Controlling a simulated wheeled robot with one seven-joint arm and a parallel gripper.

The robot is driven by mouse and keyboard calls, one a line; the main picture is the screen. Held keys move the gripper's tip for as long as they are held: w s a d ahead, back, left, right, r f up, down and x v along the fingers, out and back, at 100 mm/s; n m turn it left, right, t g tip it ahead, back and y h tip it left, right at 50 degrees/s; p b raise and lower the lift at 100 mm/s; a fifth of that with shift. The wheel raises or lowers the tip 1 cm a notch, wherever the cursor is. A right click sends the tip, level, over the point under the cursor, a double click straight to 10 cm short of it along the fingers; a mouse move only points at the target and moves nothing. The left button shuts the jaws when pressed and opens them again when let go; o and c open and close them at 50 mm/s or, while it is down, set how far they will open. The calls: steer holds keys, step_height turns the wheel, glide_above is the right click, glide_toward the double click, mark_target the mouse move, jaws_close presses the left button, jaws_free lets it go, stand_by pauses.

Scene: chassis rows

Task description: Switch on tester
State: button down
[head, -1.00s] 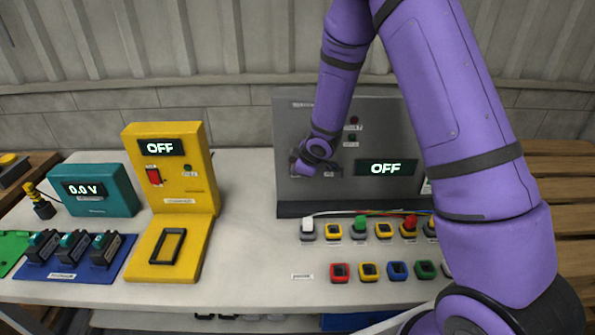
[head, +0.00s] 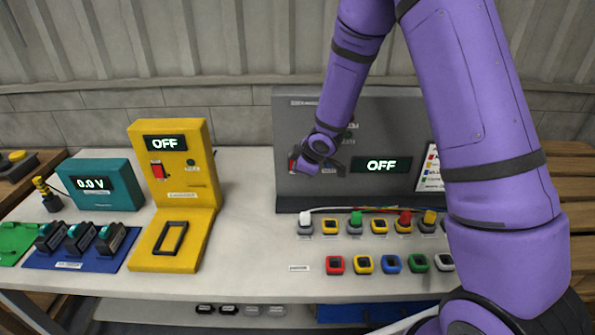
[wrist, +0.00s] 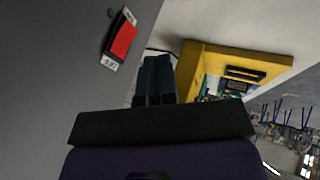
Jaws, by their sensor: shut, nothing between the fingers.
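The tester appears to be the grey panel (head: 390,125) at the back of the bench, and its display (head: 380,165) reads OFF. A red switch (head: 292,165) on its lower left shows just left of my gripper (head: 312,166). In the wrist view the red switch (wrist: 122,41) sits on the grey face with a small label beside it. My gripper (wrist: 154,75) is shut and empty, its dark fingers beside the switch and apart from it in that picture. My wrist and arm hide part of the panel in the head view.
A yellow charger (head: 205,150), also reading OFF, and a teal meter (head: 125,185) at 0.0 V stand to the left. Several colored blocks and sockets line the bench in front of the panel. The bench between charger and panel is clear.

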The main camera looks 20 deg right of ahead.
steer(key=v, duration=0.7)
steer(key=shift+f, duration=0.3)
steer(key=shift+s+f, duration=0.1)
steer(key=shift+f, duration=0.2)
steer(key=shift+s+f, duration=0.1)
stand_by(0.4)
stand_by(0.4)
steer(key=w+f, duration=0.8)
steer(key=w, duration=0.1)
steer(key=shift+a+f, duration=0.35)
steer(key=shift+a, duration=0.1)
